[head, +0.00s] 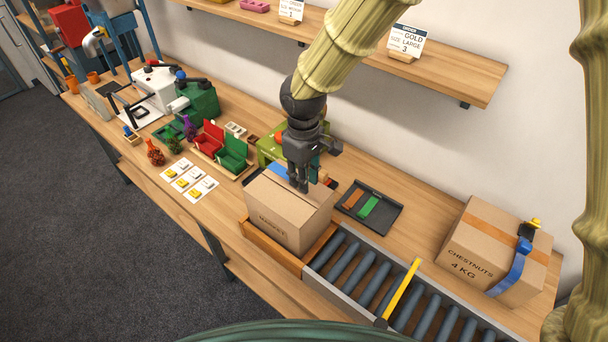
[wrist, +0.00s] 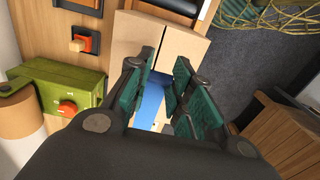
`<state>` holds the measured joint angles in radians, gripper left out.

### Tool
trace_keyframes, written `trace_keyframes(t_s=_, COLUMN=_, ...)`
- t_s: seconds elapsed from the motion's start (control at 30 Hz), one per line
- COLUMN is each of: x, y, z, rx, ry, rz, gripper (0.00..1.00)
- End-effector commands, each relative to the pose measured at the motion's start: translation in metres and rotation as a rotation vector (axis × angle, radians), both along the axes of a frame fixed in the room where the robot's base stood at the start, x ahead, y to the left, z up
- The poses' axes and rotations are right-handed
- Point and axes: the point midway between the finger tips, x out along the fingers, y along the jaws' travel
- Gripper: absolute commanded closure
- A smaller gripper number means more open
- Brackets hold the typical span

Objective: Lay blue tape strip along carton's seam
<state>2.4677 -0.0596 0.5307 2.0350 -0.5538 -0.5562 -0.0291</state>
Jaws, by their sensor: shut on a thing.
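The blue tape strip (head: 277,171) lies at the carton's top, toward the left end of the seam. My gripper (head: 300,188) points down over the carton top and is shut on the strip. In the wrist view the blue strip (wrist: 151,100) shows between the fingers of my gripper (wrist: 160,108). The fingers hide part of the strip, so I cannot tell whether it lies flat.
A dark tray (head: 388,227) holds an orange and a green strip. A green box (head: 268,150) stands close behind the carton. A chestnuts carton (head: 470,235) with a blue tape dispenser (head: 512,272) is at the right. The conveyor (head: 345,262) has a yellow bar across it.

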Motion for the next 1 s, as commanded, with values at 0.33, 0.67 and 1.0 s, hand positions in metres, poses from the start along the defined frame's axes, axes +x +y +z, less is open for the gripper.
trace_keyframes(t_s=0.33, x=0.000, y=0.000, z=-0.007, rx=0.000, ry=0.000, rz=0.000, gripper=0.85)
trace_keyframes(t_s=0.67, x=0.000, y=0.000, z=-0.030, rx=0.000, ry=0.000, rz=0.001, gripper=0.85)
trace_keyframes(t_s=1.0, x=-0.001, y=0.000, z=-0.055, rx=-0.001, ry=0.001, rz=0.000, gripper=0.85)
